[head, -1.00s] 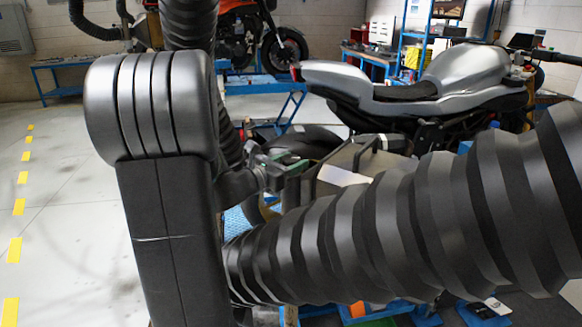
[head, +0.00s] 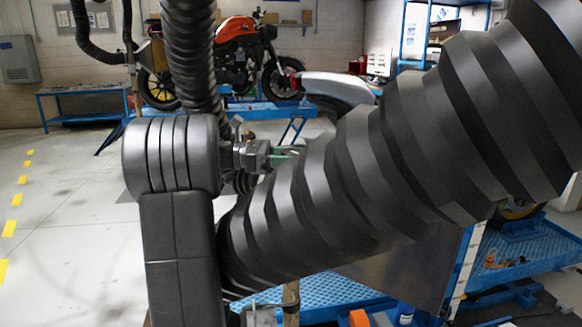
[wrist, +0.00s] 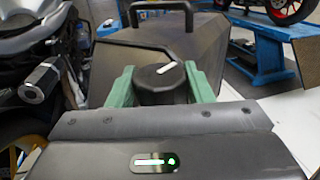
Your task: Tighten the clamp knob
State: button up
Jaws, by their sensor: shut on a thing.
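The clamp knob (wrist: 161,84) is black and round with a white pointer line on top, in the middle of the wrist view. My gripper (wrist: 160,90) has one green finger on each side of it and is shut on it. The knob stands in front of a dark housing (wrist: 112,62) with a black carry handle (wrist: 162,10). In the head view, my gripper (head: 280,154) shows only in part, with a bit of green finger. My own arm hides the knob and the housing there.
A silver motorcycle (head: 338,87) is mostly hidden behind my arm. An orange motorcycle (head: 238,32) stands on a blue lift at the back. The floor at left (head: 70,210) is clear.

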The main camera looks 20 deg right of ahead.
jog(key=shift+m+g+y+b, duration=0.45)
jog(key=shift+m+g+y, duration=0.35)
jog(key=shift+g, duration=0.5)
jog(key=o, duration=1)
jog(key=shift+m, duration=0.3)
jog(key=shift+c, duration=0.2)
